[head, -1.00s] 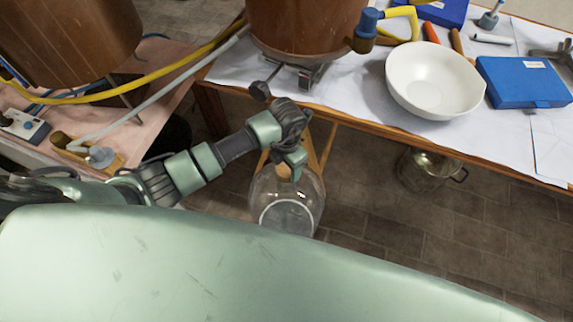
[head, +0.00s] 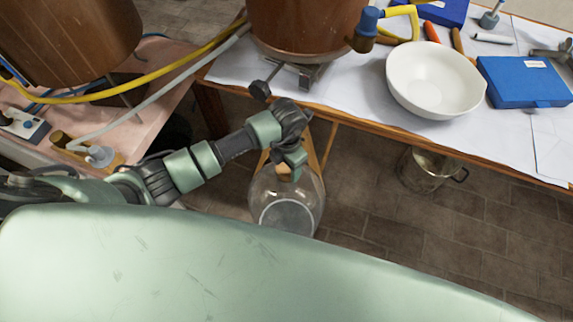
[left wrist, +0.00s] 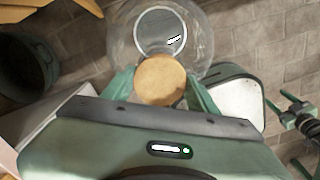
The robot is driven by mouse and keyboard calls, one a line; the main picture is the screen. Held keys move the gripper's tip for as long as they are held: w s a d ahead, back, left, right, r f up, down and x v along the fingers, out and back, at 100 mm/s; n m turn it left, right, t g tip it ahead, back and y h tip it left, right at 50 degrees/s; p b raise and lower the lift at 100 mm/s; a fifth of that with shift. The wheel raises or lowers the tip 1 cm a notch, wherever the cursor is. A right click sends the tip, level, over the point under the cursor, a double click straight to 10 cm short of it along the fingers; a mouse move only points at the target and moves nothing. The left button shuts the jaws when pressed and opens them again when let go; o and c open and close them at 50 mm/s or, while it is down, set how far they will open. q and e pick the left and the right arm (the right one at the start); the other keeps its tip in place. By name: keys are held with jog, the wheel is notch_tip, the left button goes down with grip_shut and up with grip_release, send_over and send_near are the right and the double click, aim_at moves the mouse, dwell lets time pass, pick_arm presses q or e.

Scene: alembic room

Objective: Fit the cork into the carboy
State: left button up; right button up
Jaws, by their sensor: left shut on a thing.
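The clear glass carboy (head: 262,207) stands low, in front of the table's edge. Its round glass also shows beyond the cork in the left wrist view (left wrist: 203,38). My left gripper (head: 289,168) is over the top of the carboy. It is shut on the tan cork (left wrist: 160,80), which sits between its two green fingers. The cork lines up roughly over the upper part of the carboy, but the neck is hidden, so I cannot tell whether they touch. A green and dark gripper (left wrist: 297,115), likely my right one, shows small at the right edge of the left wrist view.
The table (head: 345,112) behind the carboy holds a copper vessel (head: 303,28), a white bowl (head: 435,80) and a blue case (head: 523,82). A metal pot (head: 425,170) stands on the floor under it. A pinkish bench with hoses is at left.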

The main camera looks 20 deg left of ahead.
aim_at(287, 168)
pick_arm(q)
jog(key=shift+f+b, duration=0.5)
jog(key=shift+f, duration=0.2)
dwell(1.7)
jog(key=o, duration=1.6)
jog(key=shift+r, duration=0.1)
jog(key=shift+r+p, duration=2.9)
jog(key=shift+r, duration=0.55)
